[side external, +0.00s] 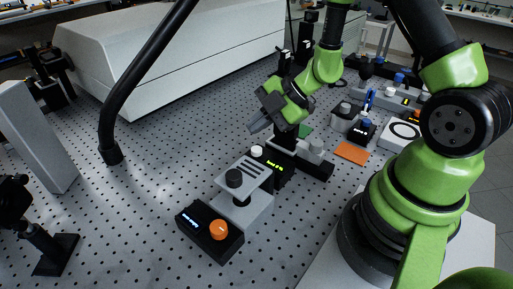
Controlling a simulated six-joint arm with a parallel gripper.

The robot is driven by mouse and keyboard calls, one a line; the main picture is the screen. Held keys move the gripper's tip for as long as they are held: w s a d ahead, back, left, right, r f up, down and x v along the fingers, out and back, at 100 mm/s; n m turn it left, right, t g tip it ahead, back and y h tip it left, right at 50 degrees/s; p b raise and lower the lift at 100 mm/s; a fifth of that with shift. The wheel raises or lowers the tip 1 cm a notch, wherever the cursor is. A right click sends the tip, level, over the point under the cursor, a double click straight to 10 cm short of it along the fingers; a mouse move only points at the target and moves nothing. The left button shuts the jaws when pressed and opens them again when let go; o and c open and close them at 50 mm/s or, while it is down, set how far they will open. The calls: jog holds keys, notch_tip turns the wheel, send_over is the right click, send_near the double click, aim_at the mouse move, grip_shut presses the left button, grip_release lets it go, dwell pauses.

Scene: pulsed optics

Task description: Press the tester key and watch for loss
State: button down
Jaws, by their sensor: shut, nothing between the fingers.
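A small black unit with a lit yellow-green display (275,167) stands on the optical table, with a pale round button (257,151) at its left end. It looks like the tester with its key, but the display text is too small to read surely. My gripper (258,124) is shut and empty. Its grey fingers point down and left, and in the picture they sit just above the pale button, with a gap between. The exact height over it cannot be told from this view.
In front stand a grey slotted plate with a black knob (234,178) and a black box with an orange knob (218,229). An orange pad (352,153) and several small devices lie to the right.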

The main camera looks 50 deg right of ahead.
aim_at(258, 150)
jog(key=shift+f, duration=1.55)
dwell(0.9)
jog(key=shift+f, duration=0.4)
jog(key=shift+f, duration=0.8)
dwell(0.8)
jog(key=shift+r, duration=1.2)
jog(key=shift+r, duration=2.5)
